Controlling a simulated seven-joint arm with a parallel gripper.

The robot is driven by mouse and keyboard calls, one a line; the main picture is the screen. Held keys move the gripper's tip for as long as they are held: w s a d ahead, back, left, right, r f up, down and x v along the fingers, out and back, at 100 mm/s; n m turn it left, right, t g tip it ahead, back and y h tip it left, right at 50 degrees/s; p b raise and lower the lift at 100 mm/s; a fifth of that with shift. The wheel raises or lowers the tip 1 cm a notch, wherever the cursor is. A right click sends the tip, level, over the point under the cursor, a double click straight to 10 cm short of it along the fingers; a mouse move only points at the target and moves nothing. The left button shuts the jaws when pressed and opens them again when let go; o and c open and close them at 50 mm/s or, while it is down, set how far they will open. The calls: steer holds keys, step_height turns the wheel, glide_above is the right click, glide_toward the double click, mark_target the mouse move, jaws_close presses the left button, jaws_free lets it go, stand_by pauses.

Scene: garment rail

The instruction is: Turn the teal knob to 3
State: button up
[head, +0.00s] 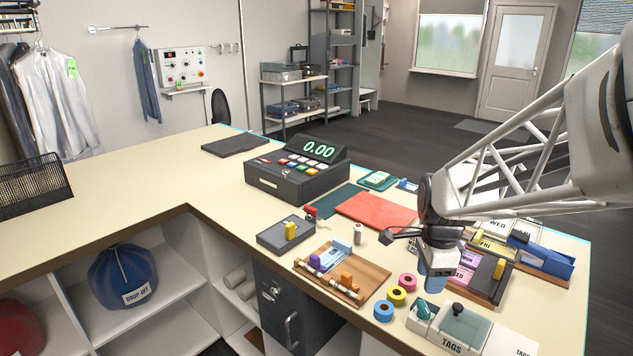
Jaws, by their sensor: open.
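A small teal piece (423,309), which looks like the teal knob, sits at the left end of the grey unit by the counter's front right edge. Its pointer and any numbers around it are too small to read. My gripper (436,288) points down just above and slightly right of it, apart from it as far as I can tell. The gripper is open and holds nothing that I can see. The gap between its fingertips is hard to make out from here.
A dark-knobbed block (462,325) marked TAGS stands close right of the teal piece. Tape rolls (396,295) lie left of it. A wooden tray (345,278), a grey box with a yellow piece (291,231) and a cash register (297,172) stand further left.

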mark_target(425, 306)
steer(key=n, duration=0.4)
steer(key=shift+s, duration=0.1)
steer(key=n, duration=1)
steer(key=shift+s+n, duration=0.15)
steer(key=shift+n, duration=0.15)
steer(key=n, duration=0.5)
steer(key=shift+s, duration=0.1)
steer(key=shift+f, duration=0.1)
steer(key=shift+f, duration=3.85)
steer(key=shift+c, duration=0.4)
jaws_close()
